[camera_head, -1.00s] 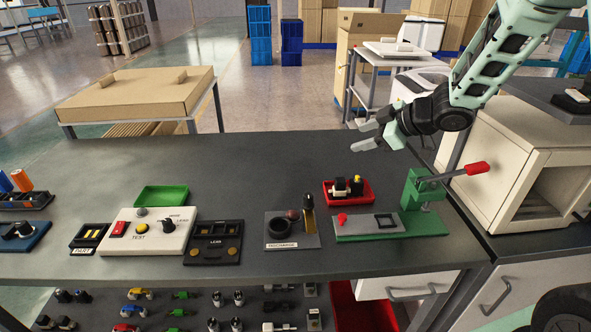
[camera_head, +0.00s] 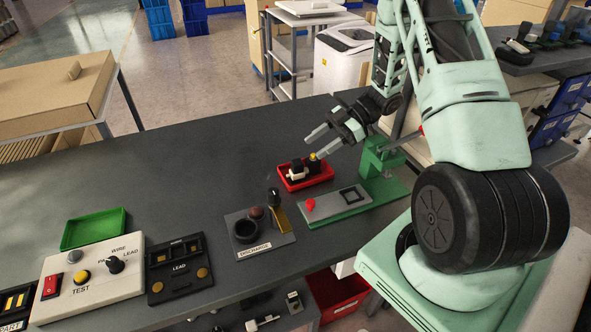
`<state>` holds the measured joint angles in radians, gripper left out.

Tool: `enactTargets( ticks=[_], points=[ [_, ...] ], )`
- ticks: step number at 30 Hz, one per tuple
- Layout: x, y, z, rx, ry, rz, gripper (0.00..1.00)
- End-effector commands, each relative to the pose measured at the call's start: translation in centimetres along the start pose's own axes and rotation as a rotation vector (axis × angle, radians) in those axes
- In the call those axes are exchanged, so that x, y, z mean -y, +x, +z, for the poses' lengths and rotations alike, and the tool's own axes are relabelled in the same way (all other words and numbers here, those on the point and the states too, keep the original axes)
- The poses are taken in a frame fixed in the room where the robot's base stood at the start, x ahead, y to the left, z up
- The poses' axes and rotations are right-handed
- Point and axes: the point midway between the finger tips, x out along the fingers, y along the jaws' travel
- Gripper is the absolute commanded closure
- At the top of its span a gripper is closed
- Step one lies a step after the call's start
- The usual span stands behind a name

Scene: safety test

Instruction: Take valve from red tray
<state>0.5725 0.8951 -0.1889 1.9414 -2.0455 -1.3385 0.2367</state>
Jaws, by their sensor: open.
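The red tray (camera_head: 322,179) lies on the dark workbench, right of the picture's middle. A small valve (camera_head: 297,171) with white and black parts sits in the tray's left part. A black and yellow part (camera_head: 314,162) stands in the tray to its right. My gripper (camera_head: 318,144) is open and empty, with its two pale fingers pointing left. In the picture it shows just above the tray's back edge, apart from the valve; its height above the bench is hard to tell.
A green press fixture (camera_head: 378,165) with a grey plate stands right of the tray. The discharge station (camera_head: 260,236) is in front to the left. The test box (camera_head: 93,272) and an empty green tray (camera_head: 94,229) are farther left. The bench behind these is clear.

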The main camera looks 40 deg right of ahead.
Motion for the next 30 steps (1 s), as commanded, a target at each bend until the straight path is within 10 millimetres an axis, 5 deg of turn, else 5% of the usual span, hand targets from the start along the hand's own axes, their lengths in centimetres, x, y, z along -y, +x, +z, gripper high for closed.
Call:
enactTargets(
  ticks=[7, 18, 28, 30],
  points=[
    [0.0, 1.2, 0.8, -0.001, -0.001, 0.0, 0.47],
    [0.0, 7.2, 0.7, -0.002, 0.0, 0.0, 0.47],
    [-0.1, 8.0, 0.8, 0.0, -0.002, 0.002, 0.47],
    [-0.1, 8.0, 0.8, 0.0, -0.002, 0.002, 0.61]
  ],
)
